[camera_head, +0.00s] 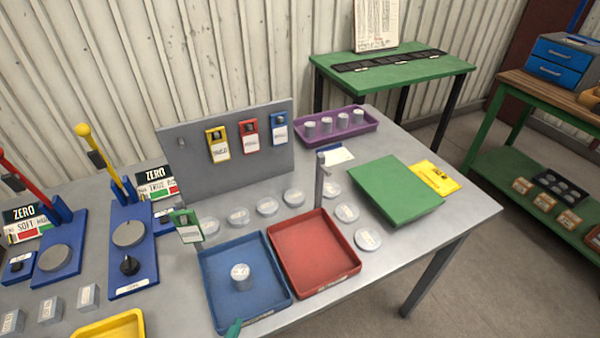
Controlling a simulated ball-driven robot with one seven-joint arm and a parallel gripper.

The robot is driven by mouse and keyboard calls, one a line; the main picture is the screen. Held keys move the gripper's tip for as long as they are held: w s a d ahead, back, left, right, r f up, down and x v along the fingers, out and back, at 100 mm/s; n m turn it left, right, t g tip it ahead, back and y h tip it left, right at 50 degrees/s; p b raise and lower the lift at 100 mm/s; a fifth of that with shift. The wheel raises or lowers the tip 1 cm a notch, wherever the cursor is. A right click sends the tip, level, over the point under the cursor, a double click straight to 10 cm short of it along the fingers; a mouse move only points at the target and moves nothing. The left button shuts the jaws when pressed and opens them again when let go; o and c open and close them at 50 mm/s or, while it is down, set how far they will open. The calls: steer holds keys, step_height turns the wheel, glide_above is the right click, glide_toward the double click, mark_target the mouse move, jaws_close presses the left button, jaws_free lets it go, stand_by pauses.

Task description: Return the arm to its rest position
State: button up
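Neither my arm nor my gripper can be made out in the head view. A grey metal table (465,222) fills the middle of the view. A blue tray (217,290) near its front edge holds one upright silver cylinder (241,277). An empty red tray (314,250) sits right beside it. A small teal piece (233,328) shows at the blue tray's front edge; I cannot tell what it is.
Several silver discs (368,239) lie around the trays. A grey post (320,178) stands behind the red tray. A tag board (190,170), blue lever testers (130,262), a purple tray (372,128) and a green block (397,190) occupy the table. Floor (520,290) is clear at right.

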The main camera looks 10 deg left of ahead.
steer(key=d+f+m+g+h, duration=0.1)
steer(key=d+f+m+g, duration=0.1)
steer(key=d+f+m, duration=0.35)
steer(key=d+f+m+g+h, duration=0.1)
steer(key=d+f+m+g, duration=0.1)
steer(key=d+m, duration=0.6)
steer(key=d+f+m+g+h, duration=0.1)
steer(key=d+f+m+g, duration=0.15)
steer(key=d, duration=0.75)
steer(key=s+d+f+m+g+y, duration=0.2)
steer(key=s+d+f+m, duration=0.3)
steer(key=s+d+m, duration=0.5)
steer(key=d+m+g, duration=0.1)
steer(key=d+m, duration=0.1)
steer(key=m, duration=0.3)
steer(key=shift+s+d+m, duration=0.2)
steer(key=shift+s+m, duration=0.15)
steer(key=shift+m, duration=0.05)
steer(key=shift+f, duration=0.1)
